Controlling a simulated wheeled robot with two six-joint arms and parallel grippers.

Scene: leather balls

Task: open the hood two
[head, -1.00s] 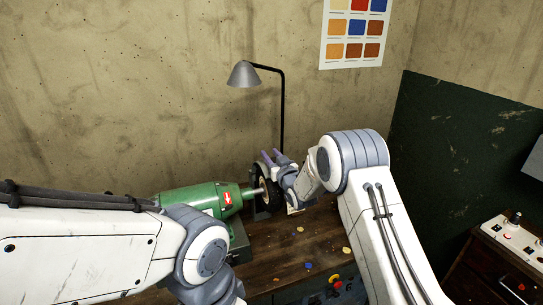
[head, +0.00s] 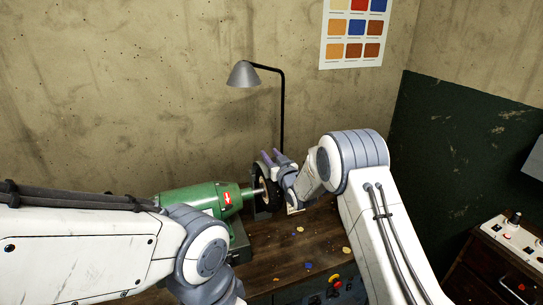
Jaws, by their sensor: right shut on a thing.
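A green grinding machine (head: 205,197) stands on the wooden bench, with a shaft running right to a dark round wheel (head: 270,192). A grey curved edge, which seems to be part of hood two (head: 259,172), shows at the wheel's upper left. My right gripper (head: 272,158) is at the wheel's top right, its purple-grey fingers pointing up and left. It is shut on what seems to be the hood; the contact itself is small and partly hidden by the gripper. My left arm crosses the lower left, and its gripper is out of view.
A grey lamp (head: 244,75) on a black bent pole stands behind the wheel near the wall. Small coloured scraps lie on the bench (head: 300,245). A control panel with a red button (head: 336,280) is at the bench front. A control box (head: 512,240) stands at far right.

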